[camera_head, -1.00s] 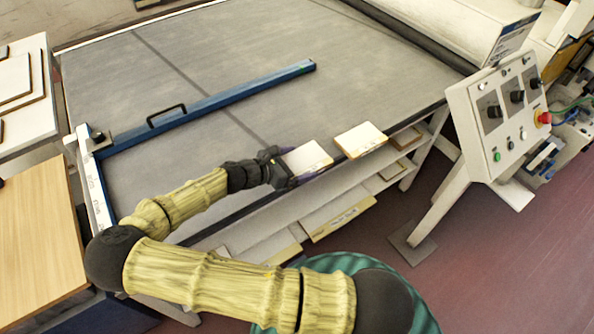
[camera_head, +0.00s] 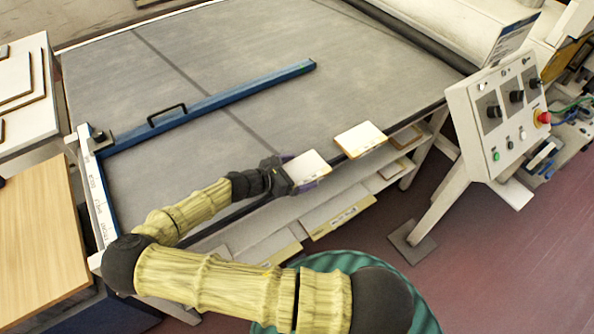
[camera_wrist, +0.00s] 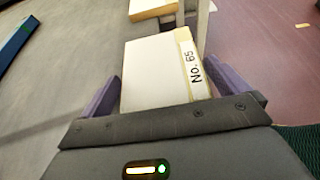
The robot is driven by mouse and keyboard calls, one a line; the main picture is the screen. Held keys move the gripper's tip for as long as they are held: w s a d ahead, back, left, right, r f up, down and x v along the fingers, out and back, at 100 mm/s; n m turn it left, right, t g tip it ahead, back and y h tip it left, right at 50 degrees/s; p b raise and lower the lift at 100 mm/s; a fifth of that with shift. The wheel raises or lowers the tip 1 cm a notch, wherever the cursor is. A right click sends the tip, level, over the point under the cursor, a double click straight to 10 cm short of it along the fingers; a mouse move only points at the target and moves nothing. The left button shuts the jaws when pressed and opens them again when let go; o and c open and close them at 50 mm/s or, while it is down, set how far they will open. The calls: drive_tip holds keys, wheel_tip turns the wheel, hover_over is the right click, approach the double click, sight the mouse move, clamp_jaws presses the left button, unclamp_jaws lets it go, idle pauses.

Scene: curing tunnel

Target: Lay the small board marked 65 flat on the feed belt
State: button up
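The small board marked 65 (camera_head: 309,168) is a pale slab in my gripper (camera_head: 300,173), at the front edge of the grey feed belt (camera_head: 230,60). In the wrist view the board (camera_wrist: 155,70) lies between the purple fingers of my gripper (camera_wrist: 165,95), which is shut on it. Its "No. 65" label is on the right edge strip. The board's broad face looks up. I cannot tell whether its underside touches the belt or is a little above it.
A second pale board (camera_head: 360,139) lies at the belt's front edge, just right of mine. A blue bar with a handle (camera_head: 210,105) crosses the belt. Shelves with boards (camera_head: 340,217) are below the edge. A control panel (camera_head: 505,115) stands at right.

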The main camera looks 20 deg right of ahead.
drive_tip(key=shift+r, duration=0.1)
drive_tip(key=b+v, duration=0.2)
drive_tip(key=v, duration=1)
drive_tip(key=shift+b, duration=0.35)
drive_tip(key=shift+w, duration=0.1)
